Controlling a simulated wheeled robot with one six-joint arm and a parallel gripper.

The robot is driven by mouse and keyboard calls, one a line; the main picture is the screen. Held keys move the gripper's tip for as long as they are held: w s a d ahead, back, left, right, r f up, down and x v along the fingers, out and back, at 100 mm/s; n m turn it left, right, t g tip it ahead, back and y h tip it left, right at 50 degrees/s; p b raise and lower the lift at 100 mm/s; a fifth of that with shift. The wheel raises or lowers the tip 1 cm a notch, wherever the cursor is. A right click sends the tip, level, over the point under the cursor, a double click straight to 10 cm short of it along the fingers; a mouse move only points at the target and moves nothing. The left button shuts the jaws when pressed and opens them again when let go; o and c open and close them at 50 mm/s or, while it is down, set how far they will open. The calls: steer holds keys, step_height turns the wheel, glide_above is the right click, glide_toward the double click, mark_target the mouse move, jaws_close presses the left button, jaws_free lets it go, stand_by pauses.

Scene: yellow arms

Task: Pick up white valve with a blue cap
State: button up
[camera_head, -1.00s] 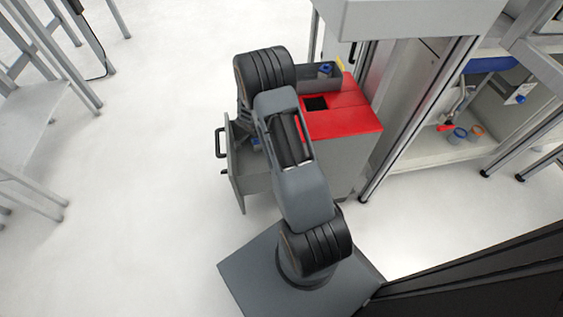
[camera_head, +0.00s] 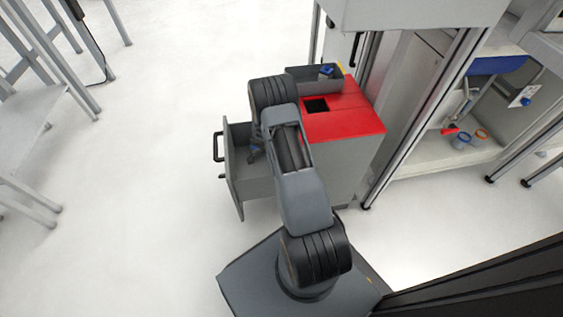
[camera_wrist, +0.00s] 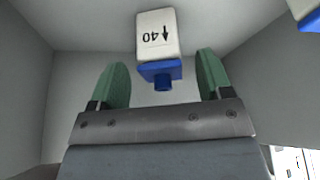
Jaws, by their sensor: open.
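My gripper (camera_wrist: 163,60) is open, with a green finger on each side of the cap and visible space between fingers and valve. A second white and blue piece (camera_wrist: 308,14) is cut off at the top right corner. In the head view the open grey drawer (camera_head: 238,172) holds something blue, and my arm hides most of its inside and my gripper.
The grey cabinet has a red top (camera_head: 350,122) with a dark square opening. A dark tray (camera_head: 302,72) with a blue-capped item stands behind it. Grey drawer walls (camera_wrist: 28,85) close in on both sides of my gripper.

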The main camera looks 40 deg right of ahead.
steer(key=x, duration=0.3)
steer(key=shift+b, duration=0.3)
steer(key=shift+r, duration=0.1)
steer(key=c, duration=1)
